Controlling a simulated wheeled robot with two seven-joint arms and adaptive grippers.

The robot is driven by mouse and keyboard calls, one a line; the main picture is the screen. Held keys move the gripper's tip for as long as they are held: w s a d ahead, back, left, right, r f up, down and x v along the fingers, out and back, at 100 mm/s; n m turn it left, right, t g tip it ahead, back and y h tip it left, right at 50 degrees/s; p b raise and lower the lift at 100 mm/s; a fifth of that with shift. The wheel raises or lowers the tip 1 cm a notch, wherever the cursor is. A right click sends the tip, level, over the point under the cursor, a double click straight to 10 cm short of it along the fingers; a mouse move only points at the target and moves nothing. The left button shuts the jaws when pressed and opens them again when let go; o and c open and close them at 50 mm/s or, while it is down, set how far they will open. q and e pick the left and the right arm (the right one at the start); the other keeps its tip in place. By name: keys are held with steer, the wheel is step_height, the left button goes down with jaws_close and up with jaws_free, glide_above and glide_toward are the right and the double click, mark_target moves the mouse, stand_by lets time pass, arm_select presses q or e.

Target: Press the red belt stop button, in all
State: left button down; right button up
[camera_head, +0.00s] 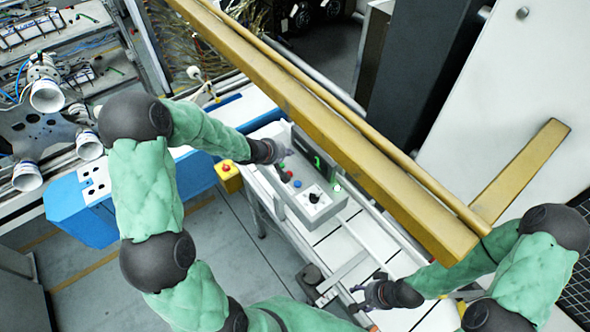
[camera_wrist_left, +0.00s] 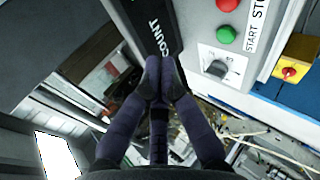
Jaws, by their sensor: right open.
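The grey control box (camera_head: 318,207) has a red button (camera_head: 289,174), small in the head view. In the left wrist view the red button (camera_wrist_left: 227,5) is cut by the top edge, above a green button (camera_wrist_left: 226,34), beside a "START STOP" label (camera_wrist_left: 256,25). My left gripper (camera_head: 280,152) is over the box's far left part; in the left wrist view its fingertips (camera_wrist_left: 161,68) are together and empty, left of the buttons, in front of the black "COUNT" panel (camera_wrist_left: 160,30). Whether they touch it I cannot tell. My right gripper (camera_head: 366,292) is open and empty, lower right.
A yellow box with a red knob (camera_head: 226,168) stands left of the control box; it also shows in the left wrist view (camera_wrist_left: 290,72). A selector knob (camera_head: 314,197) and a lit green display (camera_head: 318,162) are on the control box. A yellow beam (camera_head: 340,135) crosses behind it.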

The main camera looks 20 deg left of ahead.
arm_select(q)
steer(key=shift+s, duration=0.1)
step_height(320, 180, down, 8)
steer(key=b, duration=0.9)
steer(key=shift+r, duration=0.15)
steer(key=shift+f+b, duration=0.45)
steer(key=shift+f, duration=0.1)
steer(key=shift+f, duration=0.2)
stand_by(0.8)
